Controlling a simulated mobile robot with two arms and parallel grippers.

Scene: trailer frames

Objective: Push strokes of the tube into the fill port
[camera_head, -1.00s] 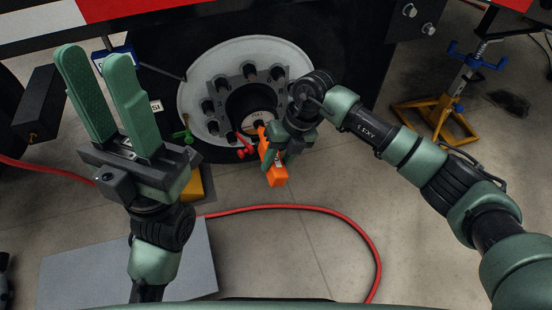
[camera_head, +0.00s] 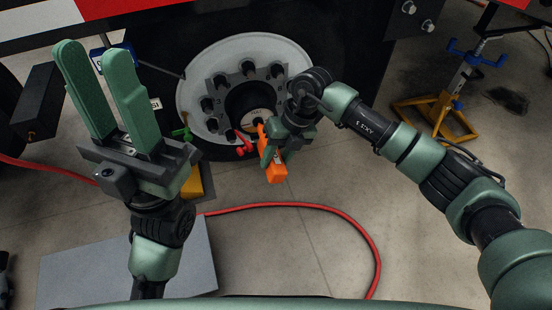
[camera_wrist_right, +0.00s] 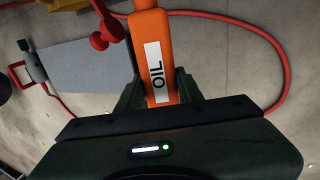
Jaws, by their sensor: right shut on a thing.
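My right gripper (camera_head: 276,157) is shut on an orange tube (camera_head: 276,173) below and to the right of the wheel hub's centre. In the right wrist view the tube (camera_wrist_right: 150,40) stands between the fingers, with a white label reading OIL. The tube's upper end points to the dark hub's round centre cap (camera_head: 258,115). The fill port itself is too small to make out, and I cannot tell whether the tube's tip is in it. My left gripper (camera_head: 93,50) is open and empty, raised at the left.
A red fitting (camera_head: 244,146) is close left of the tube, and a green one (camera_head: 183,133) is further left. Studs ring the hub in the pale wheel (camera_head: 195,95). A red hose (camera_head: 340,218) and grey mat (camera_head: 75,272) lie on the floor. A yellow jack stand (camera_head: 440,112) is at right.

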